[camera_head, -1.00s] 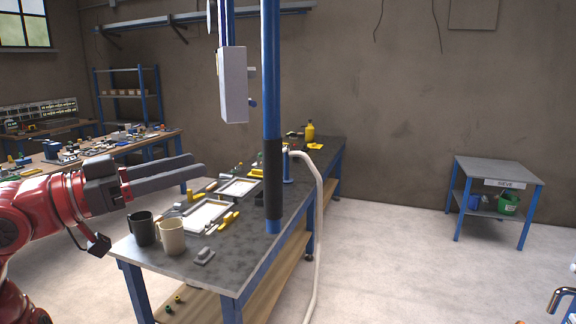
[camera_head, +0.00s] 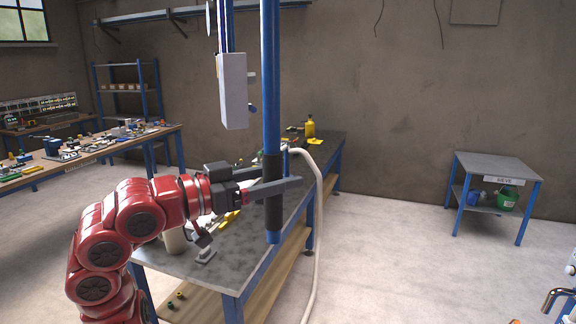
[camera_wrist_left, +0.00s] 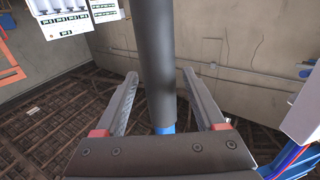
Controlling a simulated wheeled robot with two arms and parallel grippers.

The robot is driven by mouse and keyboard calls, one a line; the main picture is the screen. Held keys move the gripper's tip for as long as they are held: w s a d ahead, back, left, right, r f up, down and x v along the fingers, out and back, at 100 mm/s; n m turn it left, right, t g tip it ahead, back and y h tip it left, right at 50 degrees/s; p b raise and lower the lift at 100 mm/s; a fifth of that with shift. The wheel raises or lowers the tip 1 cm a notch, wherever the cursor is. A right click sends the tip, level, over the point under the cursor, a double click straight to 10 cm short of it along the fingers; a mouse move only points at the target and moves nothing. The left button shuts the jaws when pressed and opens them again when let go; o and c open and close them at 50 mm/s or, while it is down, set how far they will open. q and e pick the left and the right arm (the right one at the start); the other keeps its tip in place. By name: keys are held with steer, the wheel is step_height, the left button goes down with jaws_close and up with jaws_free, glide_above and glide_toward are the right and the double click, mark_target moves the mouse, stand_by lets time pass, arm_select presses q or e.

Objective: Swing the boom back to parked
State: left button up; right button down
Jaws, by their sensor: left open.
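The boom's blue vertical bar (camera_head: 270,80) hangs down over the workbench, with a black grip sleeve (camera_head: 273,218) near its lower end. My left gripper (camera_head: 284,184) is at the sleeve's height, and one finger crosses in front of it. In the left wrist view the sleeve (camera_wrist_left: 153,60) stands between the two spread fingers of my left gripper (camera_wrist_left: 159,76). The jaws are open, with a visible gap on each side. A grey box (camera_head: 233,90) hangs left of the bar. The boom's upper end is out of view.
The workbench (camera_head: 225,268) lies below, with a beige mug (camera_head: 174,242) partly hidden by my left arm. A pale hose (camera_head: 319,210) hangs along its right side. A small labelled table (camera_head: 495,168) stands at the right. The floor between them is clear.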

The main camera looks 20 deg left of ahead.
arm_select(q)
steer(key=shift+x, duration=1.2)
jaws_close()
stand_by(0.6)
